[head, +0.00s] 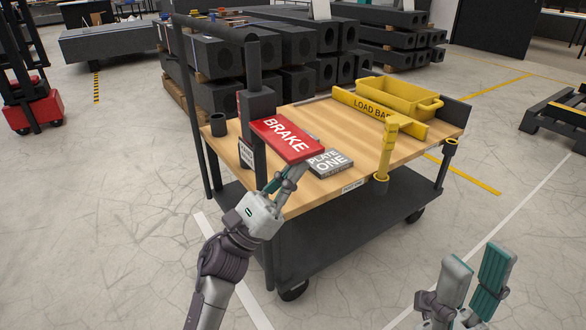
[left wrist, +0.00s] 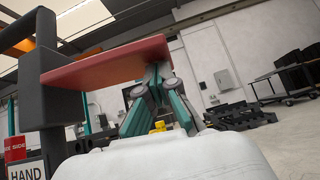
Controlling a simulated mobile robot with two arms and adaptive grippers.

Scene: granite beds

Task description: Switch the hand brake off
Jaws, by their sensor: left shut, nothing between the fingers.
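The hand brake is a red plate (head: 286,139) lettered BRAKE. It sticks out from a dark box (head: 257,104) on the cart's near-left upright. My left gripper (head: 292,172) is shut and empty, just below the plate's near edge. In the left wrist view the red plate (left wrist: 110,64) spans above, and the shut fingertips (left wrist: 158,76) are at its underside by the right end; whether they touch it I cannot tell. My right gripper (head: 477,258) is open and empty at the lower right, away from the cart.
The wooden cart top (head: 350,150) carries a grey PLATE ONE block (head: 329,163) beside the brake, a yellow LOAD BAR (head: 372,111) and a yellow tray (head: 400,96). A yellow post (head: 386,150) stands at the front edge. Dark beams are stacked behind. Floor in front is clear.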

